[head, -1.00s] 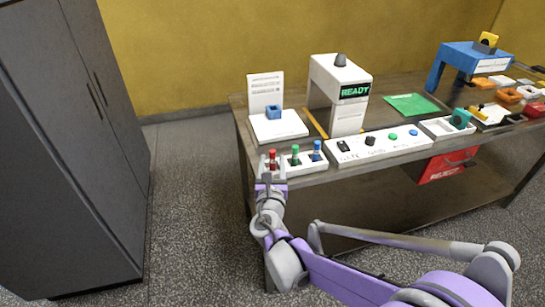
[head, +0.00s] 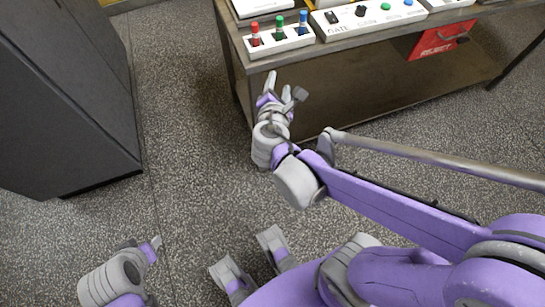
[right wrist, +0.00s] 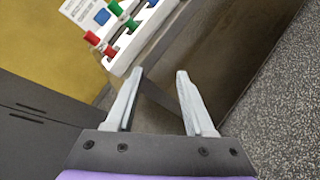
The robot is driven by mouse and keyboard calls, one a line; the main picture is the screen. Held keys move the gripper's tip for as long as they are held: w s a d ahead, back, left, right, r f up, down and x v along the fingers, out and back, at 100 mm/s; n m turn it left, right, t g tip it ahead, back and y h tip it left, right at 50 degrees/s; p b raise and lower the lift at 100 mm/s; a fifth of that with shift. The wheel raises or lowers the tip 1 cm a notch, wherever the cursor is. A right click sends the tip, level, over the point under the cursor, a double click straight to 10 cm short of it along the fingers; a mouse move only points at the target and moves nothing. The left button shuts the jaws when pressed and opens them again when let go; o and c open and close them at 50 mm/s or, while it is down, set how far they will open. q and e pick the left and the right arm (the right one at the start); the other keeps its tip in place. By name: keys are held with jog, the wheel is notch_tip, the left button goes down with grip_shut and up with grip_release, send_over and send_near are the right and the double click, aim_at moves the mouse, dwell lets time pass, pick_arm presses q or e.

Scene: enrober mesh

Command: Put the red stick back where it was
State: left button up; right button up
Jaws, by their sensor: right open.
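The red stick (head: 255,34) stands upright at the left end of a white holder (head: 282,43) near the table's front edge. A green stick (head: 279,27) and a blue stick (head: 303,22) stand to its right. The red stick also shows in the right wrist view (right wrist: 93,39), beyond and left of the fingers. My right gripper (head: 285,86) is open and empty, in front of the table edge and apart from the holder. Its spread fingers show in the right wrist view (right wrist: 160,75). My left gripper (head: 150,248) shows partly at the lower left; its opening is unclear.
A white control panel (head: 345,27) with knobs and buttons is right of the holder. A red reject bin (head: 438,40) hangs below the table front. A dark grey cabinet (head: 60,95) stands at left. The speckled floor between cabinet and table is clear.

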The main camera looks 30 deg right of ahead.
jog(key=s+a+f+m+g+y, duration=0.3)
jog(key=s+a+m, duration=0.3)
jog(key=m, duration=0.3)
jog(key=s+a+f+m+g+y, duration=0.3)
jog(key=s+a+f+m+y, duration=0.2)
jog(key=s+m, duration=0.3)
jog(key=shift+s+a+f+m+y, duration=0.4)
jog(key=shift+f+m+y, duration=0.25)
jog(key=shift+m, duration=0.45)
jog(key=shift+d, duration=0.1)
